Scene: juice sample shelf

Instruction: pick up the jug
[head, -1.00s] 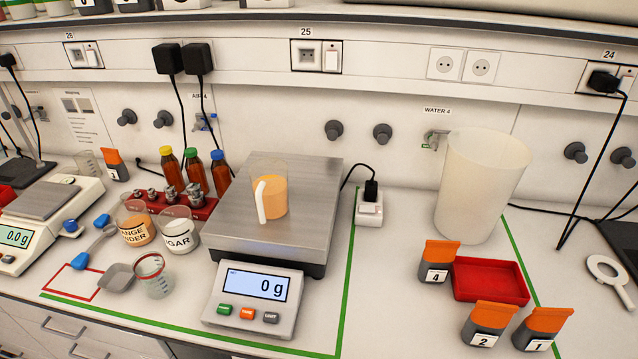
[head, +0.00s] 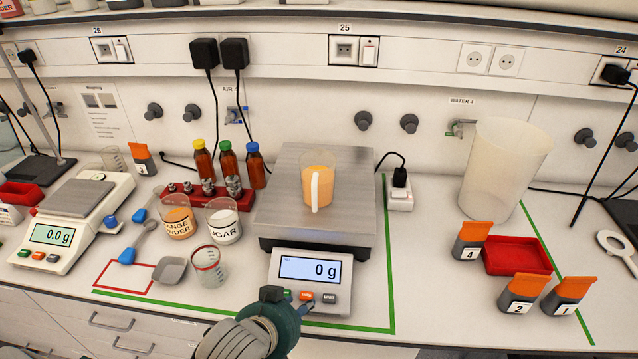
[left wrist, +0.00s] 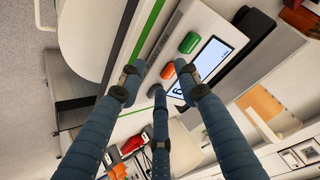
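The jug (head: 318,184) is a clear vessel with orange content and a white handle facing me. It stands upright on the steel plate of the large scale (head: 262,222), whose display reads 0 g. In the left wrist view the jug (left wrist: 263,104) shows at the right, with the handle toward the fingers. My left gripper (head: 285,300) is low at the front of the scale, by its buttons, apart from the jug. In the left wrist view its three fingers (left wrist: 158,85) are spread with nothing between them. My right gripper is not in view.
Orange powder (head: 178,220) and sugar (head: 223,222) beakers, an empty beaker (head: 208,268) and brown bottles (head: 227,163) stand left of the scale. A large container (head: 502,170) and a red tray (head: 516,256) stand right.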

